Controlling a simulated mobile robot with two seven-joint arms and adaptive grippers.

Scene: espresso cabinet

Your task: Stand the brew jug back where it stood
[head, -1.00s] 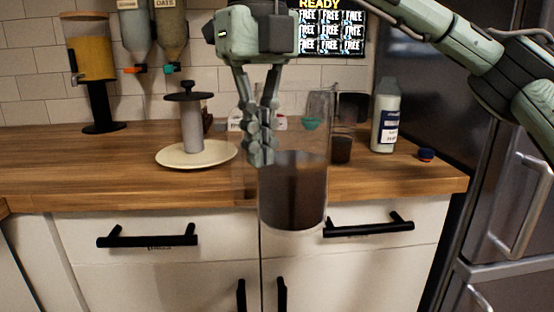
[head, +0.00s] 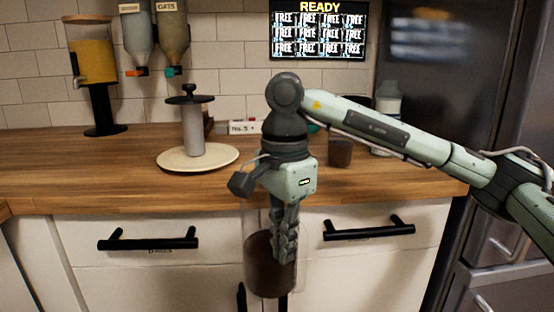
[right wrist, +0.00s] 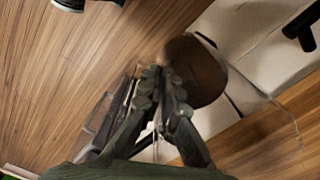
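The brew jug (head: 262,268) is clear, with dark brown contents in its lower part. In the head view it hangs in front of the cabinet drawers, lower in the picture than the counter's front edge. It looks roughly upright. My right gripper (head: 285,250) points down and is shut at the jug's right side; whether it grips the wall or a handle is unclear. In the right wrist view the gripper's fingers (right wrist: 163,82) are closed together against the jug, whose dark contents (right wrist: 197,72) show beside the fingertips. My left gripper is not in view.
A cream plate (head: 222,155) on the wooden counter (head: 60,165) holds a grey cylinder with a black top (head: 193,125). A dark-filled glass (head: 340,152) and a pale bottle (head: 387,105), partly behind my arm, stand at right.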

